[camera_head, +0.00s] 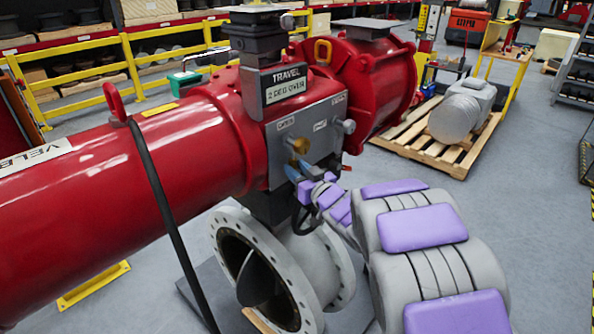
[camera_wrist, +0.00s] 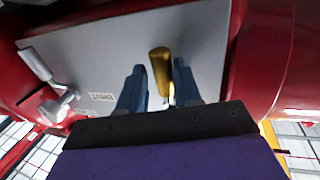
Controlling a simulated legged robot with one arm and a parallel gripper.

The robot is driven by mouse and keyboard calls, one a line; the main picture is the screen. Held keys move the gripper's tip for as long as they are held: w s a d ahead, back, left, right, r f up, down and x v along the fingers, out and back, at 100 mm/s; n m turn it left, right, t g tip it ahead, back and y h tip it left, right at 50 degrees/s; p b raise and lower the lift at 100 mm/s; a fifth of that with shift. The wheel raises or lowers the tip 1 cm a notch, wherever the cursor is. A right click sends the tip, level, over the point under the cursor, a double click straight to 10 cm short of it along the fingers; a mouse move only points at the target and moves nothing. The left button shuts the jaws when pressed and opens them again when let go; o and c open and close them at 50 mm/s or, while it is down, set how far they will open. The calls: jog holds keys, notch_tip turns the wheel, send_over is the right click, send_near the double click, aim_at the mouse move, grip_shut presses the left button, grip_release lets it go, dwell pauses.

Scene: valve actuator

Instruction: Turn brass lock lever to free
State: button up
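The brass lock lever (camera_head: 299,146) sits on the grey panel of the red actuator. In the wrist view the lever (camera_wrist: 160,68) shows as a short brass bar between my two blue fingers. My gripper (camera_head: 297,168) is at the panel, just below the lever in the head view. In the wrist view my gripper (camera_wrist: 158,76) is open, with one finger on each side of the lever. The lever looks nearer to the right finger, with a wider gap to the left one. Whether either finger touches it, I cannot tell.
A grey knob (camera_wrist: 58,104) stands out from the panel (camera_wrist: 105,50) at left in the wrist view. A flanged pipe (camera_head: 325,265) lies below. A black hose (camera_head: 165,210) hangs at left. Open floor is at right.

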jog(key=shift+a, duration=0.1)
jog(key=shift+c, duration=0.3)
jog(key=shift+a, duration=0.15)
grip_shut()
jog(key=shift+w+d+r+n+t+y+b, duration=0.1)
jog(key=shift+w+d+r+n+y+b, duration=0.55)
jog(key=shift+n, duration=1.2)
jog(key=shift+w+d+r+n+t+y+b, duration=0.1)
jog(key=shift+w+d+r+n+y+b, duration=0.25)
jog(key=shift+w+d+n+b, duration=1.05)
jog(key=shift+w+a+r+n+t+y, duration=0.15)
jog(key=shift+w+r+n+y, duration=0.35)
jog(key=shift+n, duration=1.85)
jog(key=shift+s+f, duration=0.1)
jog(key=shift+f, duration=0.05)
